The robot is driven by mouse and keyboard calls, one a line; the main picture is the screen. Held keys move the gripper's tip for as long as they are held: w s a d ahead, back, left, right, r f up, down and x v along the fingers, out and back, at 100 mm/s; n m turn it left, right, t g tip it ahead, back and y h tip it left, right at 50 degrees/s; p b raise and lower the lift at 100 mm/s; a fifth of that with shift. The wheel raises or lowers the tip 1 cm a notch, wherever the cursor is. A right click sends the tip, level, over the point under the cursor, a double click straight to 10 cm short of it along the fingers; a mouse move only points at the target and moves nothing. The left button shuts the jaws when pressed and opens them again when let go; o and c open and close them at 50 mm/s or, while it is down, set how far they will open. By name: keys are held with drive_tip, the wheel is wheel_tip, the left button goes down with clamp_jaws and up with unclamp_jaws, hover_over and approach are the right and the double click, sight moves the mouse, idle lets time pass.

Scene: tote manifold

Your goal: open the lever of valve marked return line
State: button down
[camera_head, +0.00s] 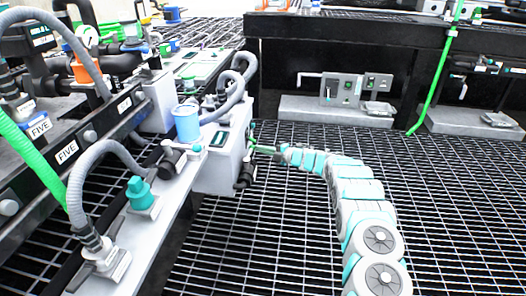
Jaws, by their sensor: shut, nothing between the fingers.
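My gripper (262,149) is at the end of my arm, which reaches in from the lower right. It is shut and holds nothing. Its tip is at the right side of a grey box (213,176) on the manifold, close to dark fittings (245,173) there. I cannot tell whether it touches them. I cannot read any label as return line, and I cannot make out which lever belongs to that valve. A teal-capped fitting (140,192) and a blue cup-like part (187,122) stand on the manifold to the left.
Grey hoses (90,160) and a green hose (32,160) run along the left, near labels reading FIVE (66,152). A grey control box (345,90) stands on a plinth at the back. The grating floor (460,220) is clear to the right.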

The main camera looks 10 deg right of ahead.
drive_tip(key=shift+w+a, duration=0.2)
drive_tip(key=shift+a, duration=0.05)
drive_tip(key=shift+w+a, duration=0.2)
drive_tip(key=shift+w, duration=0.05)
